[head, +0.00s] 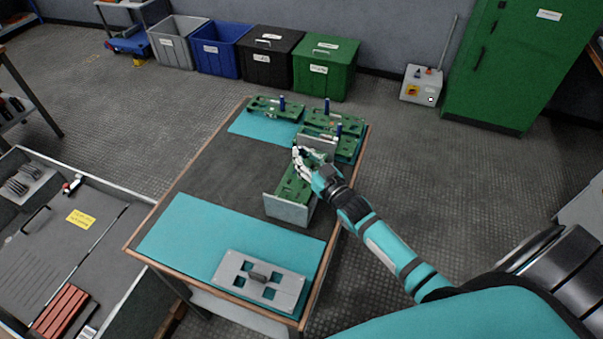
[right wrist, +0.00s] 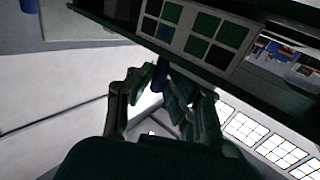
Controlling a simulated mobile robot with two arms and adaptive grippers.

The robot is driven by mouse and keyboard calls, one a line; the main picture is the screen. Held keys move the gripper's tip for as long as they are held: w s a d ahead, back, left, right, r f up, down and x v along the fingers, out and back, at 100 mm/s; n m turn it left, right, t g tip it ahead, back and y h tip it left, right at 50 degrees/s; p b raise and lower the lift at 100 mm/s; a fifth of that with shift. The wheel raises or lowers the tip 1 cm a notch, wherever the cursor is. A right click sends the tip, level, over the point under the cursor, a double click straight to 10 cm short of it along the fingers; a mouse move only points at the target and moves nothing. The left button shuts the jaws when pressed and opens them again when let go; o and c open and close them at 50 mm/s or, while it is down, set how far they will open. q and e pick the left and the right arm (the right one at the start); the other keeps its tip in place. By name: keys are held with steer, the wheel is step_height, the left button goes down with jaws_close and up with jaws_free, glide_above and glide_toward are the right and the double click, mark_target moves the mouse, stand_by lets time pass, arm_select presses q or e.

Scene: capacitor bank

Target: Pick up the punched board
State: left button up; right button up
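A grey board (head: 259,281) with square holes and a dark handle lies flat on the near teal mat. Green boards with cut-outs (head: 272,106) and blue posts lie at the far end of the table. Another green board (head: 291,188) sits between upright grey plates. My right gripper (head: 300,160) is at that board's far end, well away from the grey board. In the right wrist view, my right gripper's fingers (right wrist: 153,86) are around a blue post (right wrist: 160,76), below a panel with square windows (right wrist: 198,30). Whether they grip it is unclear. My left gripper is out of view.
The table (head: 205,165) has a bare dark strip left of the green boards. Several bins, including a blue one (head: 217,52), stand along the wall. A green cabinet (head: 520,70) stands at the back right. A grey cart (head: 75,235) is at left.

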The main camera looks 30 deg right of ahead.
jaws_close()
